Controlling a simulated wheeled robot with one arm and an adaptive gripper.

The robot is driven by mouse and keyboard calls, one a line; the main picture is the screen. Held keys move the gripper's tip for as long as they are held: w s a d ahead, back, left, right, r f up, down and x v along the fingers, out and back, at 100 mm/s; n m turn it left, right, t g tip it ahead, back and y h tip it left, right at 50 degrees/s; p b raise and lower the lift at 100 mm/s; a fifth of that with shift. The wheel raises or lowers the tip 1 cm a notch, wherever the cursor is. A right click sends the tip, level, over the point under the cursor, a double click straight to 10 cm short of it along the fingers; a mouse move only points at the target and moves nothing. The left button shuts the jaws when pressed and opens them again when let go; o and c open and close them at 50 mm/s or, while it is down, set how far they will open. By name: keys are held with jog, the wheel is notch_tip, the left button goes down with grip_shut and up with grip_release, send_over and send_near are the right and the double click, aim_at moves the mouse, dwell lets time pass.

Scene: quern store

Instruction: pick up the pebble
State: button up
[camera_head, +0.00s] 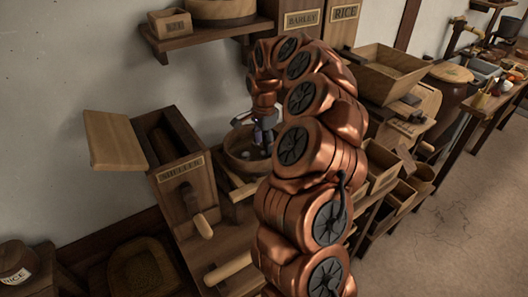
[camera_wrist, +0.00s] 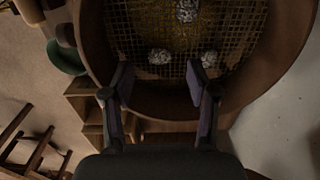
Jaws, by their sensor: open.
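In the wrist view a round wooden sieve (camera_wrist: 180,106) with a wire mesh floor holds three rough grey pebbles. One pebble (camera_wrist: 159,56) lies between and beyond my fingertips, a second pebble (camera_wrist: 208,58) lies close by the right finger, and a third pebble (camera_wrist: 187,12) lies farther in near the top edge. My gripper (camera_wrist: 160,75) is open, with nothing between its fingers. In the head view my gripper (camera_head: 262,134) points down at the round sieve (camera_head: 232,164); my arm hides part of the sieve.
A wooden box mill labelled "MULLER" (camera_head: 180,168) stands left of the sieve. A shelf (camera_head: 205,38) with a small box and a round tub hangs above. Wooden bins (camera_head: 398,195) stand right of my arm. Open floor (camera_head: 460,230) lies at the right.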

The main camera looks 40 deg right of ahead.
aim_at(264, 152)
jog(key=shift+f+p, duration=0.3)
jog(key=shift+f, duration=1.25)
jog(key=c, duration=0.9)
jog(key=shift+r, duration=0.1)
